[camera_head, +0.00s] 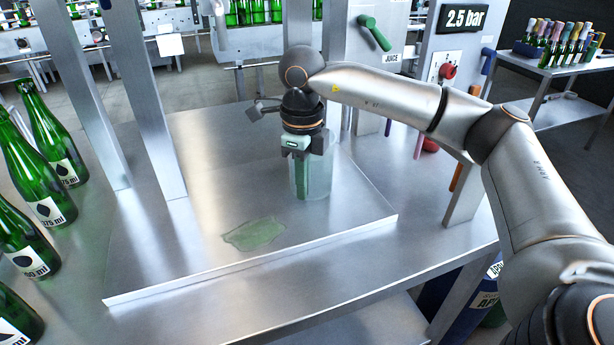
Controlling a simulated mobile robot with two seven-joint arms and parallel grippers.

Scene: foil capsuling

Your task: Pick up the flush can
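A translucent greenish can (312,180), which looks like the flush can, stands upright on the raised steel plate in the middle of the view. My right gripper (303,158) points straight down over it, with its fingers at the can's upper part. The gripper hides the can's rim, and I cannot tell whether the fingers are closed on it. My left gripper is not in view.
A flat green puddle (254,234) lies on the steel plate (350,222), left of and nearer than the can. Green bottles (50,140) line the left edge. Steel posts (150,100) rise behind. A panel with a green lever (374,33) and a pressure display (465,18) stands at the back right.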

